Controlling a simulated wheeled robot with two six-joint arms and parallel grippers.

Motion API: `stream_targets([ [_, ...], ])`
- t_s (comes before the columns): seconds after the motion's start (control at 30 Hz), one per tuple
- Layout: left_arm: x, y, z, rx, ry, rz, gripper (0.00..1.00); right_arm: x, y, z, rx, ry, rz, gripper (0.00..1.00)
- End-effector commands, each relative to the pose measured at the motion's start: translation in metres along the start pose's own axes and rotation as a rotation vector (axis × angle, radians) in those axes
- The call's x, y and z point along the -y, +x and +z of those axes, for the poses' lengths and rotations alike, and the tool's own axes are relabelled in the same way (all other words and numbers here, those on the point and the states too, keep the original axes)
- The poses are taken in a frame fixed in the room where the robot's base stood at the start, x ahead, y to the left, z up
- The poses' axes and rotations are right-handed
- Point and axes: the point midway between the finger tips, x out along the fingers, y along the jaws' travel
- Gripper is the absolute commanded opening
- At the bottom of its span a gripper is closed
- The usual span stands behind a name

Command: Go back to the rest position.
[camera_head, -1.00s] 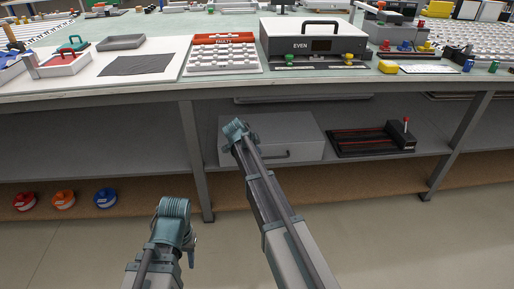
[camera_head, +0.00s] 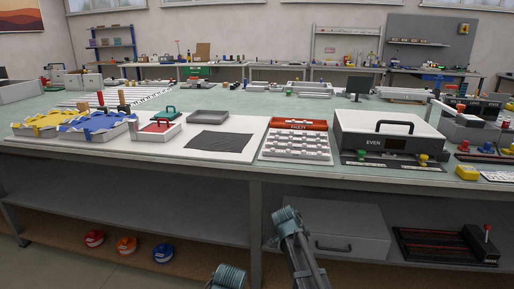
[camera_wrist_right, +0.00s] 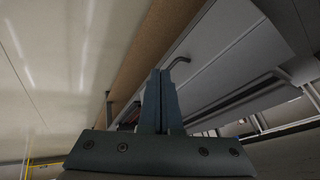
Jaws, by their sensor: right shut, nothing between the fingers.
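My right gripper (camera_wrist_right: 161,75) shows in the right wrist view with its two fingers pressed together and nothing between them. It is below the bench top, near the shelf level, with bare floor on the left of that view. In the head view only links of my two arms show at the bottom edge, in front of the bench (camera_head: 300,176). Neither gripper's fingers can be made out there. My left gripper is out of view.
A grey drawer box (camera_head: 335,228) and a dark tray with a red-knobbed lever (camera_head: 440,245) sit on the lower shelf near my right arm. On the bench stand a white device marked EVEN (camera_head: 388,135), a red-fronted rack (camera_head: 296,145) and blue and yellow trays.

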Motion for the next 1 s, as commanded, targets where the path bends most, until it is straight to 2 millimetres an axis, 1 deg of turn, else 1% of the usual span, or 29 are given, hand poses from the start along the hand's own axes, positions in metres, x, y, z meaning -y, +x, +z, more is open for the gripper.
stream_targets([
  [0.03, 0.000, 0.000, 0.000, 0.000, 0.000, 0.000, 0.45, -0.026, -0.013, 0.019, 0.035, -0.126, 0.015, 0.00],
  [0.07, 0.000, 0.000, 0.000, 0.000, 0.000, 0.000, 0.45, -0.037, -0.019, 0.030, 0.058, -0.209, 0.023, 0.00],
  [0.1, 0.000, 0.000, 0.000, 0.000, 0.000, 0.000, 0.45, -0.053, -0.028, 0.044, 0.091, -0.323, 0.032, 0.00],
  [0.17, 0.000, 0.000, 0.000, 0.000, 0.000, 0.000, 0.45, -0.076, -0.040, 0.064, 0.141, -0.495, 0.040, 0.00],
  [0.2, 0.000, 0.000, 0.000, 0.000, 0.000, 0.000, 0.45, -0.092, -0.049, 0.077, 0.176, -0.611, 0.042, 0.00],
  [0.27, 0.000, 0.000, 0.000, 0.000, 0.000, 0.000, 0.45, -0.115, -0.061, 0.094, 0.229, -0.782, 0.039, 0.00],
  [0.3, 0.000, 0.000, 0.000, 0.000, 0.000, 0.000, 0.45, -0.130, -0.068, 0.105, 0.264, -0.889, 0.035, 0.00],
  [0.4, 0.000, 0.000, 0.000, 0.000, 0.000, 0.000, 0.45, -0.163, -0.085, 0.126, 0.342, -1.128, 0.013, 0.00],
  [0.5, 0.000, 0.000, 0.000, 0.000, 0.000, 0.000, 0.45, -0.190, -0.099, 0.142, 0.409, -1.328, -0.016, 0.00],
  [0.7, 0.000, 0.000, 0.000, 0.000, 0.000, 0.000, 0.45, -0.239, -0.124, 0.165, 0.523, -1.662, -0.091, 0.00],
  [0.77, 0.000, -0.002, 0.000, 0.000, 0.000, 0.000, 0.45, -0.252, -0.132, 0.169, 0.554, -1.751, -0.117, 0.00],
  [0.8, 0.002, -0.020, 0.001, 0.000, 0.000, 0.000, 0.45, -0.240, -0.145, 0.160, 0.549, -1.737, -0.112, 0.00],
  [1.0, 0.006, -0.061, 0.004, 0.000, 0.000, 0.001, 0.45, -0.228, -0.180, 0.140, 0.547, -1.731, -0.112, 0.00],
])
